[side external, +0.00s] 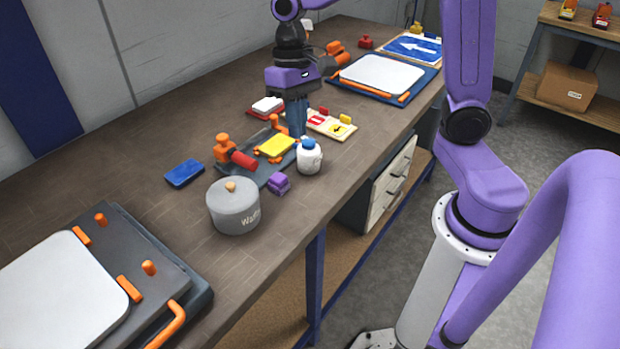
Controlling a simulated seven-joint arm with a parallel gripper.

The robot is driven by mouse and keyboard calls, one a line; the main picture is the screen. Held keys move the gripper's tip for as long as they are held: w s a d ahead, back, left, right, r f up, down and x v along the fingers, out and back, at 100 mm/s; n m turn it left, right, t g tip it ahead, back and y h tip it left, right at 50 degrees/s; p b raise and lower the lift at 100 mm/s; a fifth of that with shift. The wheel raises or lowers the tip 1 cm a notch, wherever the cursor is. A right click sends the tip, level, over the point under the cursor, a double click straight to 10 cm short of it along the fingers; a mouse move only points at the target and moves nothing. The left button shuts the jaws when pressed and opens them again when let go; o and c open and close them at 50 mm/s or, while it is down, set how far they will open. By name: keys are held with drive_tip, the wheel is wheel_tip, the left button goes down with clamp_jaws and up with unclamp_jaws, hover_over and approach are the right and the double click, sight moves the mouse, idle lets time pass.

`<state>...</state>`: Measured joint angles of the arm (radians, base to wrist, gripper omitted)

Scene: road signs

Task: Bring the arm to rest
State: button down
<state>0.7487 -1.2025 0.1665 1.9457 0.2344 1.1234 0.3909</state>
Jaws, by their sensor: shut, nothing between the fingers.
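My gripper (297,118) hangs pointing down over the middle of the workbench (150,148), its blue fingers together with nothing seen between them. It is just behind a grey tray (262,172) that bears a yellow block (276,146) and an orange clamp with a red roller (240,158). A white bottle with a blue cap (309,157) stands in front of the fingers. I cannot tell whether the fingertips touch anything.
A grey lidded pot (233,207), a purple block (279,184) and a blue pad (184,173) stand nearby. Small sign plates (332,124) lie to the right. A fixture with a white plate (60,295) fills the left front; another (380,75) lies farther back.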

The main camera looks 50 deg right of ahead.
drive_tip(key=s+d+f+n+t, duration=0.1)
drive_tip(key=s+n, duration=0.5)
drive_tip(key=s, duration=0.3)
drive_tip(key=s+d+f+n+t+h, duration=0.1)
drive_tip(key=s+n, duration=0.6)
drive_tip(key=s, duration=0.2)
drive_tip(key=shift+s+d+f, duration=0.15)
drive_tip(key=shift+s+d, duration=0.15)
drive_tip(key=shift+s, duration=0.1)
